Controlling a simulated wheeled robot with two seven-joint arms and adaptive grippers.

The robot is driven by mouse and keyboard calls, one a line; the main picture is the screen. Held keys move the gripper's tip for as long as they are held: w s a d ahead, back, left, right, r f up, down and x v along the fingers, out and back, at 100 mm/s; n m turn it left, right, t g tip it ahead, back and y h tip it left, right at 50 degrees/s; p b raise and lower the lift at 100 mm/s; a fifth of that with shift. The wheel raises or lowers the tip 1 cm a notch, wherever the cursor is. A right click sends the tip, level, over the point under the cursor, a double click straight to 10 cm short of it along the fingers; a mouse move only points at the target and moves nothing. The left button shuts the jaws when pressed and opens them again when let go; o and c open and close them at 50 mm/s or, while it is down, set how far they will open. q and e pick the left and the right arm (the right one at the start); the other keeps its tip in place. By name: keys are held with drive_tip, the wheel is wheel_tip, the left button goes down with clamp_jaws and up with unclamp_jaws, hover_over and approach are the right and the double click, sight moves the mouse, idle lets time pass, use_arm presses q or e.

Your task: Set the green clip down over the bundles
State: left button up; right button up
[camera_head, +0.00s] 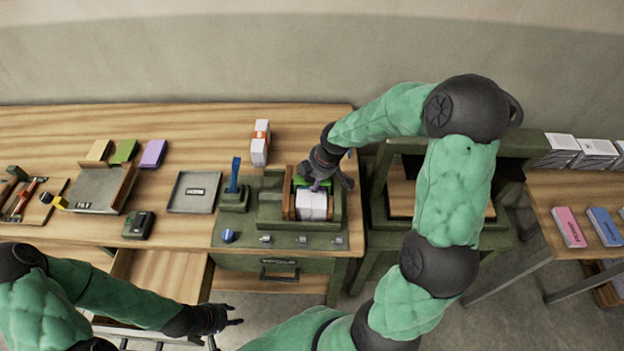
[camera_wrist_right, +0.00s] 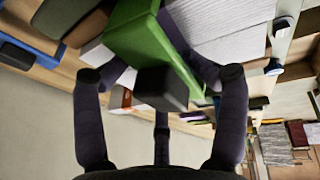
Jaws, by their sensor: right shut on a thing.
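The green clip (camera_head: 299,182) is at the far side of the green press fixture (camera_head: 338,215). My right gripper (camera_head: 322,180) is shut on it, and in the right wrist view the clip (camera_wrist_right: 143,32) sits between the dark fingers (camera_wrist_right: 165,75). White paper bundles (camera_head: 312,206) stand in the fixture between brown side pieces, just in front of the clip. In the wrist view white paper (camera_wrist_right: 230,32) lies beyond the clip. I cannot tell whether the clip touches the bundles. My left gripper (camera_head: 232,317) is open and empty near the open drawer.
A blue-handled tool (camera_head: 235,178) and a grey tray (camera_head: 195,192) stand left of the fixture. A white and orange pack (camera_head: 260,143) stands behind it. An open wooden drawer (camera_head: 165,272) juts out in front. A side table (camera_head: 555,200) holds paper stacks at right.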

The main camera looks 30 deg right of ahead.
drive_tip(key=f, duration=0.2)
drive_tip(key=s, duration=0.1)
drive_tip(key=shift+s+a+f+g, duration=0.1)
drive_tip(key=shift+a+f+g, duration=0.2)
drive_tip(key=shift+f, duration=0.1)
drive_tip(key=shift+w+d+f, duration=0.15)
drive_tip(key=shift+w, duration=0.1)
drive_tip(key=shift+c, duration=0.5)
drive_tip(key=shift+a, duration=0.2)
clamp_jaws()
drive_tip(key=o, duration=1.2)
unclamp_jaws()
drive_tip(key=shift+c, duration=0.2)
drive_tip(key=o, duration=0.7)
drive_tip(key=shift+d, duration=0.25)
drive_tip(key=shift+r, duration=0.35)
use_arm(q)
drive_tip(key=shift+w+d+f, duration=0.15)
drive_tip(key=shift+w+d, duration=0.1)
drive_tip(key=shift+w, duration=0.15)
use_arm(e)
drive_tip(key=shift+w+v, duration=0.2)
drive_tip(key=shift+v, duration=3.75)
drive_tip(key=shift+d, duration=0.15)
